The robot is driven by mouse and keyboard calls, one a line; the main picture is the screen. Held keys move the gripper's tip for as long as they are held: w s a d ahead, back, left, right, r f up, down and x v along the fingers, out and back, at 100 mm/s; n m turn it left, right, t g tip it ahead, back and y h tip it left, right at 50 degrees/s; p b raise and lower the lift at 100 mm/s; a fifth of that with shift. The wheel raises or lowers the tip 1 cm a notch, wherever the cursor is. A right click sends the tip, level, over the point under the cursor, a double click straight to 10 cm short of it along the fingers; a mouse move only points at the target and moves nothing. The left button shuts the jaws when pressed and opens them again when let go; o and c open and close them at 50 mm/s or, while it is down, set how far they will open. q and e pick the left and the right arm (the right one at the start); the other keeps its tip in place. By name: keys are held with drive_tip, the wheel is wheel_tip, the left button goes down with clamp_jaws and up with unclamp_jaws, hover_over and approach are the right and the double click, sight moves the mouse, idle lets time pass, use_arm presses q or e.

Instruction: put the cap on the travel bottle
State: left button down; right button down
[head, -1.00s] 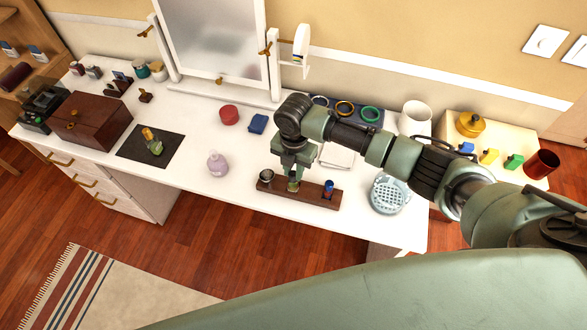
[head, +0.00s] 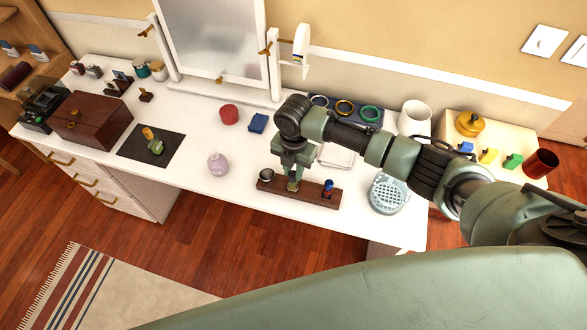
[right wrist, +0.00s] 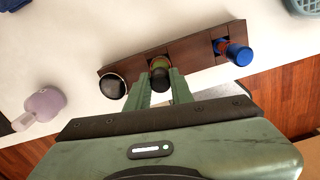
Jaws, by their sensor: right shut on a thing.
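A dark wooden rack (head: 312,193) near the front edge of the table holds three small capped pieces in a row. My right gripper (head: 293,182) points down over the rack and is shut on its middle piece, a green-and-dark one (right wrist: 160,66) still at its slot. A dark round-topped piece (head: 266,175) stands to the left and a blue one (head: 328,187) to the right. A green bottle with an amber top (head: 154,143) is on a dark mat (head: 130,150). I cannot tell which is the travel bottle. My left gripper is out of view.
A red round tin (head: 229,115) and a blue box (head: 257,123) lie behind the lilac bottle. A pale perforated basket (head: 389,195) is right of the rack. A wooden box (head: 92,120) and a mirror (head: 218,45) stand farther back. White table between mat and rack is mostly free.

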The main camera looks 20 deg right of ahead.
idle(0.6)
drive_tip(key=c, duration=1.1)
unclamp_jaws()
drive_tip(key=shift+c, duration=0.2)
drive_tip(key=shift+o, duration=0.2)
drive_tip(key=o, duration=0.4)
drive_tip(key=shift+r+p, duration=3.5)
drive_tip(key=shift+p, duration=0.15)
